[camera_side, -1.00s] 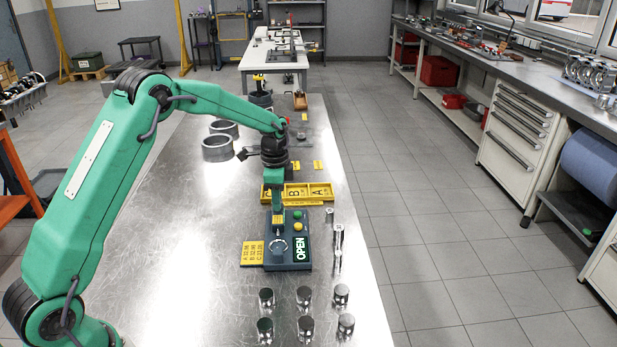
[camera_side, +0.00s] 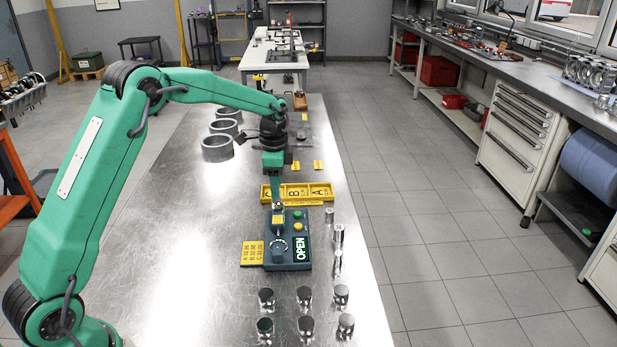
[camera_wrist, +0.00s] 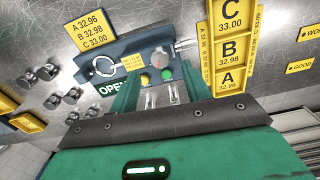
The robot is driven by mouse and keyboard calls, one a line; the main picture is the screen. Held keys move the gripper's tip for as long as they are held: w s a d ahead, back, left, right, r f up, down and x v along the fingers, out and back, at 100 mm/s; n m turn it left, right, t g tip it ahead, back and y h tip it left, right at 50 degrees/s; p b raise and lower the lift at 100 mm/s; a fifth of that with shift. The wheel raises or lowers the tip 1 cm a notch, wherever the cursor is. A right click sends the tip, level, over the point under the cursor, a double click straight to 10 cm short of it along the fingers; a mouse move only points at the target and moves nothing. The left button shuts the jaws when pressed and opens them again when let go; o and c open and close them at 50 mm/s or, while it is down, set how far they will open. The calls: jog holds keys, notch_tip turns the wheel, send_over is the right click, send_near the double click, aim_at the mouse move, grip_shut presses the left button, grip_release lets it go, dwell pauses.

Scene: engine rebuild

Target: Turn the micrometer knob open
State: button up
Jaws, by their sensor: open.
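The micrometer station is a dark blue-grey box (camera_side: 287,264) on the steel table, with a lit green OPEN sign (camera_side: 300,249). It carries a round metal ring (camera_wrist: 104,66), a green button (camera_side: 297,214) and a yellow button (camera_side: 297,226). In the wrist view a pale round dial with a red mark (camera_wrist: 159,60), possibly the knob, lies just beyond the fingertips. My gripper (camera_side: 277,206) hangs over the far left part of the box. In the wrist view its fingers (camera_wrist: 162,95) are apart with nothing between them. Contact with the box cannot be told.
A yellow tray (camera_side: 325,199) marked A, B, C lies behind the box. A yellow number card (camera_side: 252,252) lies at its left. Several metal pistons (camera_side: 305,326) stand in front. Metal pins (camera_side: 338,236) stand right, near the table edge. Grey rings (camera_side: 217,147) stand at back left.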

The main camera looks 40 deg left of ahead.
aim_at(277, 202)
jog(key=shift+r, duration=1.65)
jog(key=shift+r, duration=0.1)
jog(key=s+d+r+n+t, duration=0.1)
jog(key=s+d+r+n, duration=0.15)
jog(key=s+r, duration=0.4)
jog(key=s+d+r+n+t, duration=0.2)
jog(key=s+d+r, duration=0.1)
jog(key=s+r, duration=0.4)
jog(key=s+d+f+n+t, duration=0.1)
jog(key=s+n, duration=0.1)
jog(key=s, duration=0.7)
jog(key=s+d+f+n+t, duration=0.1)
jog(key=s+d+n, duration=0.1)
jog(key=s, duration=0.7)
jog(key=shift+s+f+n+t, duration=0.15)
jog(key=shift+f+n+t, duration=0.2)
jog(key=shift+n, duration=0.3)
